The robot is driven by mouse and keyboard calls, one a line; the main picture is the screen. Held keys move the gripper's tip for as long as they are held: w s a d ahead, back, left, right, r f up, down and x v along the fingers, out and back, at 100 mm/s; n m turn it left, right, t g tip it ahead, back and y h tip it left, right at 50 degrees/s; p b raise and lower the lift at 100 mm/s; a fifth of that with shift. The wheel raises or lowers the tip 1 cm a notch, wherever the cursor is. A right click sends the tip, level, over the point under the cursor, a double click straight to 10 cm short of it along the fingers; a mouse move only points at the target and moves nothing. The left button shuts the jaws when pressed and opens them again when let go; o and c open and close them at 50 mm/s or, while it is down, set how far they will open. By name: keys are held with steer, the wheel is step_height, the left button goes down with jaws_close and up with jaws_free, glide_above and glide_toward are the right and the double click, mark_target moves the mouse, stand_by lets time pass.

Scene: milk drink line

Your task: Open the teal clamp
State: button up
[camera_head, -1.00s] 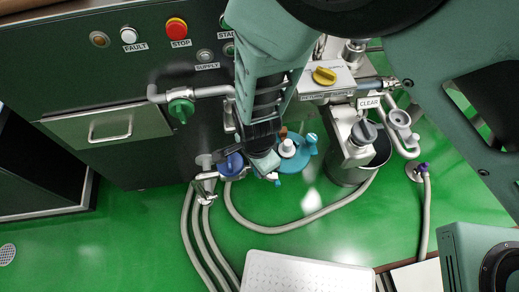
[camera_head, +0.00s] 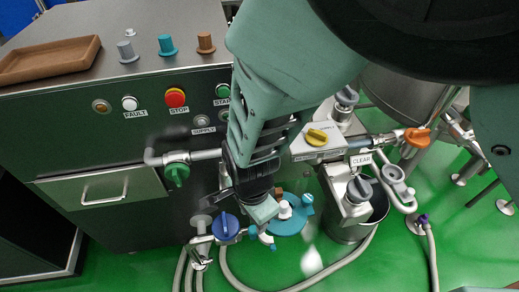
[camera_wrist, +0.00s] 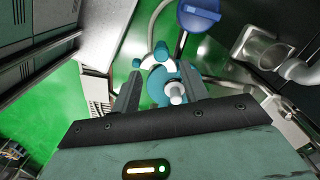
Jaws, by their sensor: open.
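The teal part that looks like the clamp (camera_head: 290,222) is a round teal piece with a white knob on it and smaller teal knobs around it, low beside the cabinet front. In the wrist view the teal piece (camera_wrist: 158,92) lies between and beyond the fingers, with a pale curved part with teal ends beside it. My gripper (camera_head: 264,212) is over its left side in the head view, partly hiding it. In the wrist view my gripper (camera_wrist: 159,75) is open, its two fingers apart with nothing held. I cannot tell whether a finger touches the teal piece.
A blue valve handle (camera_head: 225,226) is close left of my gripper; it also shows in the wrist view (camera_wrist: 199,14). A green handle (camera_head: 177,174), yellow knob (camera_head: 316,137) and steel bucket (camera_head: 350,230) surround it. Hoses cross the green floor below.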

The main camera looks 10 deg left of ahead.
mark_target(254, 230)
step_height(254, 230, up, 10)
stand_by(0.3)
steer(key=shift+f, duration=0.1)
steer(key=s+d+r+n, duration=0.3)
steer(key=d+r+n, duration=0.2)
steer(key=d+n, duration=0.3)
steer(key=s+d+r+n, duration=0.3)
steer(key=d+r+n, duration=0.3)
steer(key=d, duration=0.6)
steer(key=n, duration=0.2)
steer(key=shift+s+r+n+y, duration=0.25)
steer(key=shift+s+n+y, duration=0.05)
steer(key=shift+n, duration=0.1)
